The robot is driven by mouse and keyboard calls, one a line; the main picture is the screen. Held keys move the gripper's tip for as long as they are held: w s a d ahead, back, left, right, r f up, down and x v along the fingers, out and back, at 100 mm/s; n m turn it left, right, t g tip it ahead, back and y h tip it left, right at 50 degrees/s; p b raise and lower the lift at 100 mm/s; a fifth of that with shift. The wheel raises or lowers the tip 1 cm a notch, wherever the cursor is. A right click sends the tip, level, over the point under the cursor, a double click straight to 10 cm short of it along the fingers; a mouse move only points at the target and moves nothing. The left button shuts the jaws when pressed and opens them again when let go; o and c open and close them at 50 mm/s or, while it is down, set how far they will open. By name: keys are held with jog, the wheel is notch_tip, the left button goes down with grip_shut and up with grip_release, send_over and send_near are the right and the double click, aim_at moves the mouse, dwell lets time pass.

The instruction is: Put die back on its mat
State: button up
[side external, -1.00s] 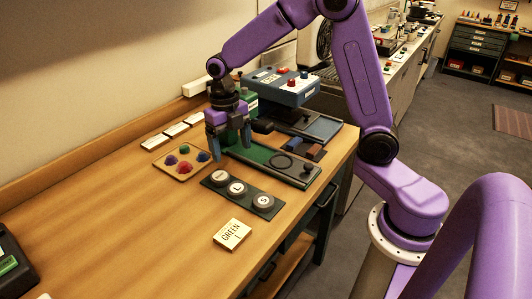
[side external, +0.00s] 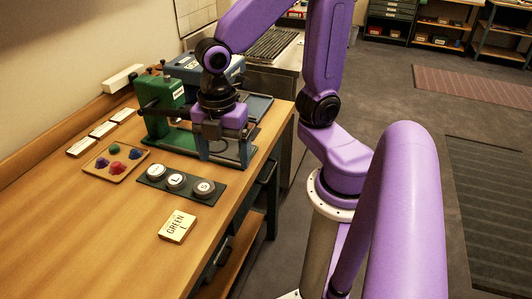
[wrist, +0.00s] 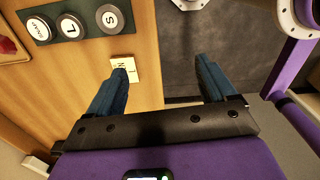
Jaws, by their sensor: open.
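Three round grey dies lie on a dark mat (side external: 172,191), which also shows in the wrist view (wrist: 84,32). The gripper hides part of the press base, so I cannot tell what lies there.
A card reading GREEN L (side external: 177,226) lies in front of the mat. A tray with coloured pieces (side external: 116,160) sits left of the press, near several white labels (side external: 103,129). A blue machine (side external: 205,68) stands behind. The table's front left is clear.

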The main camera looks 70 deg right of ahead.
jog(key=s+d+m, duration=0.2)
jog(key=s+m, duration=0.4)
jog(key=s, duration=0.2)
jog(key=shift+d+f+m, duration=0.15)
jog(key=shift+d+m, duration=0.15)
jog(key=shift+d, duration=0.05)
dwell(0.8)
